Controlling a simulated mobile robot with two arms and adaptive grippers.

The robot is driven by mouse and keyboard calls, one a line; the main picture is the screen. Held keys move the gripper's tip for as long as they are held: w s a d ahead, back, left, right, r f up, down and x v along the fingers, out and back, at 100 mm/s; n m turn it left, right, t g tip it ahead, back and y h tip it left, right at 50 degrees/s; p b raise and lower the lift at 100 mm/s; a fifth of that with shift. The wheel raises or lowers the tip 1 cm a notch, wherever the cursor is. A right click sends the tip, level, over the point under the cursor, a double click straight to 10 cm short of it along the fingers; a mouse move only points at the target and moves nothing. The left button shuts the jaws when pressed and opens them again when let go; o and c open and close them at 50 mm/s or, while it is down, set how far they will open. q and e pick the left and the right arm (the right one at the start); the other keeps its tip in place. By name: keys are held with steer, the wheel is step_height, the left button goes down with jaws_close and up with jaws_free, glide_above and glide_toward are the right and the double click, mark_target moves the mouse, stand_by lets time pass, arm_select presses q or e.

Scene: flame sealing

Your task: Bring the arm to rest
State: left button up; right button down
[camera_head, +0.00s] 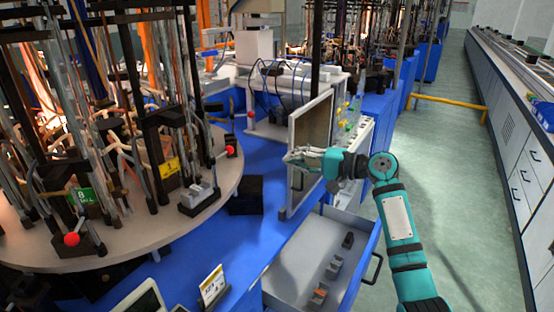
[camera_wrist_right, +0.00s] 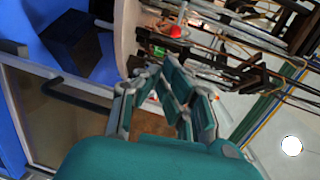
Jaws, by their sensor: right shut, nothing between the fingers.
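My right arm (camera_head: 400,220) is teal and comes up from the bottom right in the head view. My right gripper (camera_head: 290,157) points left, in front of the upright framed panel (camera_head: 311,125). It is shut and empty. In the right wrist view the gripper's fingers (camera_wrist_right: 172,85) are drawn together, with the round table and its red ball (camera_wrist_right: 175,31) beyond them. My left gripper is not in view.
An open drawer (camera_head: 283,258) with several small blocks lies below the gripper. A round turntable (camera_head: 215,200) crowded with rods and clamps stands left. A black box (camera_head: 246,195) sits on the blue bench (camera_head: 265,228). The floor (camera_head: 450,165) right of the arm is clear.

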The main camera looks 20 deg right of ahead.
steer(key=s+a+f+n+g+h, duration=0.35)
steer(key=s+f, duration=0.35)
steer(key=f, duration=0.5)
steer(key=s+a+f+n+g+h, duration=0.2)
steer(key=s+a+f, duration=0.2)
steer(key=s+f, duration=0.55)
steer(key=s+f+n+g+h, duration=0.1)
steer(key=s+f+n+h, duration=0.25)
steer(key=s, duration=0.85)
steer(key=s+f+n+g+h, duration=0.2)
steer(key=s+f, duration=0.3)
steer(key=s, duration=0.6)
step_height(320, 180, down, 26)
steer(key=s+g, duration=0.1)
steer(key=s, duration=0.2)
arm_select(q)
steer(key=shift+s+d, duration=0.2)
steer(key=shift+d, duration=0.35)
arm_select(e)
steer(key=s+d+f+g, duration=0.1)
steer(key=s+d+f, duration=0.1)
steer(key=s+f, duration=1.4)
steer(key=shift+d+n+h, duration=0.3)
steer(key=shift+d, duration=0.1)
